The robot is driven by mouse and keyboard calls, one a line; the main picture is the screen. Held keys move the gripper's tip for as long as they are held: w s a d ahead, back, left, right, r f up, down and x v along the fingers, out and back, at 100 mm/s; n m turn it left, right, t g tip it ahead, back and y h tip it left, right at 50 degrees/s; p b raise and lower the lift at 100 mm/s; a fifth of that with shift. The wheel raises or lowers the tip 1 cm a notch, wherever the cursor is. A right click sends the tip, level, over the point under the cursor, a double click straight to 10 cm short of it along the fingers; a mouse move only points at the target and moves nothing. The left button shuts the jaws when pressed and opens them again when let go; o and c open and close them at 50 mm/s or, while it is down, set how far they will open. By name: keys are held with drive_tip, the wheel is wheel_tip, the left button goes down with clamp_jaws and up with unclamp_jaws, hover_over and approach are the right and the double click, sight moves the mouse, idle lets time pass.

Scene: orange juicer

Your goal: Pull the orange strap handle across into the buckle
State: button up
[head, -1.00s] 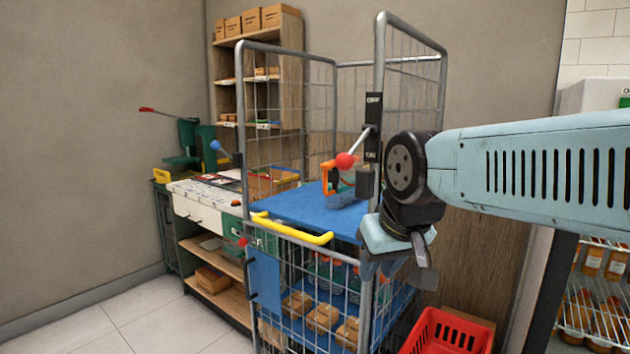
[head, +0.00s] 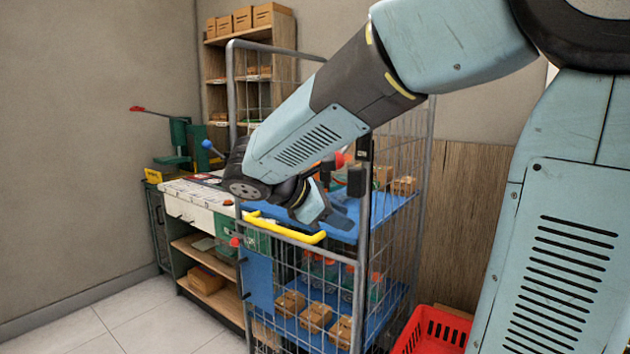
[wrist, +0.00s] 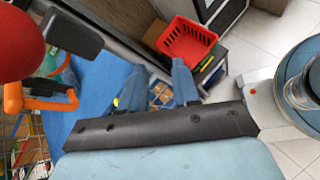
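The orange strap handle (wrist: 40,97) shows at the left of the wrist view as an orange loop over the blue shelf top. A black block (wrist: 72,28) sits just above it; I cannot tell whether this is the buckle. In the head view my arm hides most of the handle. My gripper (wrist: 160,76) is open, with a gap between its two fingers and nothing between them. It is to the right of the handle and apart from it. In the head view my gripper (head: 332,212) is over the cart's blue top, behind the yellow bar.
The wire cart (head: 368,270) has upright metal frames and a yellow bar (head: 285,228) in front. A red ball knob (wrist: 18,45) is close to the wrist camera. A red crate (head: 437,331) stands at the cart's right. A workbench (head: 195,198) stands left.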

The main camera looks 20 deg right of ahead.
drive_tip(key=w+a+r+n+t+h, duration=0.2)
drive_tip(key=w+a+n+t+h, duration=0.15)
drive_tip(key=a, duration=0.25)
drive_tip(key=w+a+r+n+t+h, duration=0.2)
drive_tip(key=w+a+n, duration=0.2)
drive_tip(key=w+a, duration=0.15)
drive_tip(key=x, duration=1.2)
drive_tip(key=shift+w+d+f, duration=0.2)
drive_tip(key=shift+d+f, duration=0.15)
drive_tip(key=shift+d, duration=0.05)
clamp_jaws()
